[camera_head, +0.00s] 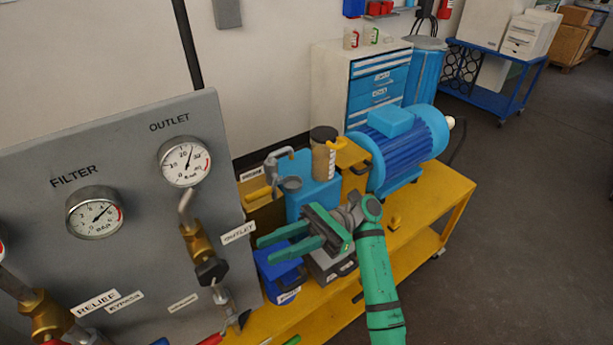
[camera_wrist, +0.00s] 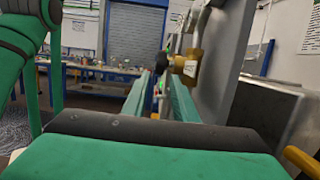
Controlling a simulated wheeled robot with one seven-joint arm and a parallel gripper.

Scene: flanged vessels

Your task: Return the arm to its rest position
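My arm (camera_head: 378,275) is green with dark bands and reaches up from the bottom of the head view. My gripper (camera_head: 266,248) points left toward the grey gauge panel (camera_head: 130,150), above the yellow bench. Its two green fingers are apart with nothing between them. The wrist view shows the same empty gap between the fingers (camera_wrist: 158,95). Beyond the fingertips in that view is a brass valve with a dark knob (camera_wrist: 163,64), on the panel's side. I cannot tell how far the fingertips are from it.
The yellow bench (camera_head: 425,215) holds a blue motor (camera_head: 405,145), a brown-and-black jar (camera_head: 323,152), and a blue bin (camera_head: 278,272) under the gripper. Pipes and valves (camera_head: 200,245) stick out from the panel. The floor (camera_head: 530,220) to the right is clear.

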